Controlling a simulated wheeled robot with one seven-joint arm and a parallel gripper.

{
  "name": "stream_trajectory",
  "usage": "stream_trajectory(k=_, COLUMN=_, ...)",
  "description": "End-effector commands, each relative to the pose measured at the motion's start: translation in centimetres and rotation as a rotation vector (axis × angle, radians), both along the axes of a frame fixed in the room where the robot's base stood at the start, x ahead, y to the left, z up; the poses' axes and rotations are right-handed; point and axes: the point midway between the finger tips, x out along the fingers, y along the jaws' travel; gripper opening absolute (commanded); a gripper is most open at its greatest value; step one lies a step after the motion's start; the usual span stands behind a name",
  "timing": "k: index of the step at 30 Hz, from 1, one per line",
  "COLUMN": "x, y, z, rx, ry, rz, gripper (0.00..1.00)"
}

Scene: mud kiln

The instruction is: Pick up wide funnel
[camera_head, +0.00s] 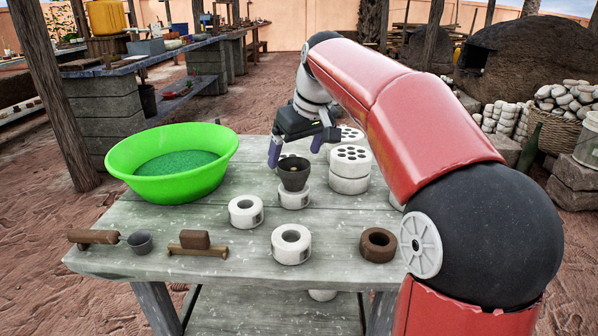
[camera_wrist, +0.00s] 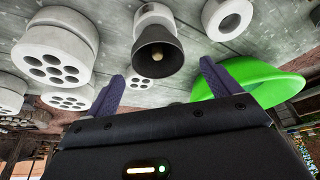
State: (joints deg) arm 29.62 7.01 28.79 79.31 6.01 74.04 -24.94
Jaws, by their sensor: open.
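The wide funnel appears to be the dark cone-shaped piece (camera_head: 293,172), sitting on a white ring-shaped block (camera_head: 294,199) near the middle of the table. In the wrist view the dark funnel (camera_wrist: 158,48) is ahead of and between the fingers, with the white block (camera_wrist: 152,12) behind it. My gripper (camera_head: 296,157) is open and empty, just above and behind the funnel, with its purple fingers pointing down toward it. The fingers also show in the wrist view (camera_wrist: 160,78), apart from the funnel. I see no contact.
White multi-hole blocks (camera_head: 350,162) stand close to the right of the funnel. A green basin (camera_head: 172,190) is at the left.

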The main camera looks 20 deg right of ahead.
Motion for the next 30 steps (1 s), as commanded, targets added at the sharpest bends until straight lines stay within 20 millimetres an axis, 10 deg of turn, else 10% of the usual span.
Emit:
stream_trajectory(k=13, x=1.6, y=0.4, z=-5.9, rx=0.000, ry=0.002, rz=-0.001, gripper=0.89)
stream_trajectory(k=23, x=1.8, y=0.5, z=-6.4, rx=-0.001, ry=-0.002, rz=-0.003, gripper=0.89)
stream_trajectory(k=30, x=1.8, y=0.5, z=-6.4, rx=-0.001, ry=-0.002, rz=-0.003, gripper=0.57)
